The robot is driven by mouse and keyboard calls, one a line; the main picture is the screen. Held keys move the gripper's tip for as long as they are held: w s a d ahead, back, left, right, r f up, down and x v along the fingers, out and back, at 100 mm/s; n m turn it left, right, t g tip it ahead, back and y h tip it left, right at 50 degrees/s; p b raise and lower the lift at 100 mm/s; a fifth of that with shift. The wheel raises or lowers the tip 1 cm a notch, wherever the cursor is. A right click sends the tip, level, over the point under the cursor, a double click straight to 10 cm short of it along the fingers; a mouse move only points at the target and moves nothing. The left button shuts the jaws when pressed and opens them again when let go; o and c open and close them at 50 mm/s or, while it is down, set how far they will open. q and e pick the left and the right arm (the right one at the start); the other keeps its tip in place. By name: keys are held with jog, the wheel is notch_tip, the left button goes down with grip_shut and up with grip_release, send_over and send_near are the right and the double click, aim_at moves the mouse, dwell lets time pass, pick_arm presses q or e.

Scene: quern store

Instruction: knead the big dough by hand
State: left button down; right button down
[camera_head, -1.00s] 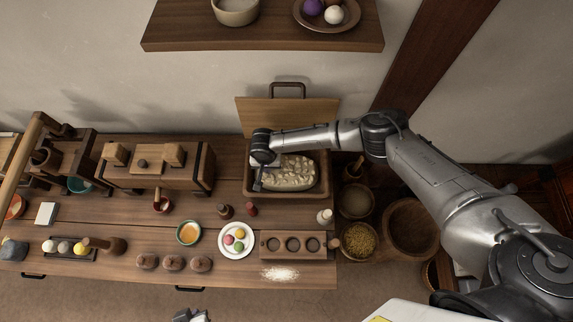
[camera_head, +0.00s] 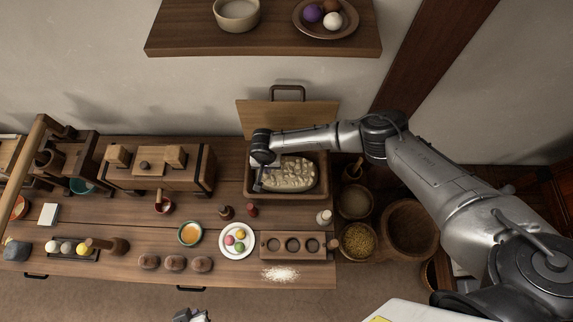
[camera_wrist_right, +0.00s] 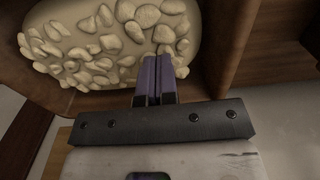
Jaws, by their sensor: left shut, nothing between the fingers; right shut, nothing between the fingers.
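The big dough (camera_head: 290,176) is a pale oval mass with a lumpy top, lying in a wooden trough (camera_head: 323,186) at the back right of the bench. My right gripper (camera_head: 257,187) is at the dough's left end, pointing down. In the right wrist view, its purple fingers (camera_wrist_right: 157,75) are together and empty, overlapping the edge of the dough (camera_wrist_right: 92,40). I cannot tell whether they touch it. My left gripper (camera_head: 190,315) just shows at the bottom edge of the head view, shut and empty, away from the bench.
A wooden lid (camera_head: 318,117) stands behind the trough. Small bottles (camera_head: 252,210), a plate of coloured balls (camera_head: 250,246) and a board with round hollows (camera_head: 268,253) are in front. Baskets (camera_head: 357,240) stand to the right. A shelf (camera_head: 200,42) hangs above.

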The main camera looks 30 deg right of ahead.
jog(key=shift+f+b, duration=0.8)
jog(key=shift+f, duration=0.6)
jog(key=shift+r, duration=0.2)
jog(key=shift+r+p, duration=0.5)
jog(key=shift+p, duration=0.25)
jog(key=shift+r+p, duration=0.85)
jog(key=shift+p, duration=0.05)
jog(key=shift+f, duration=0.1)
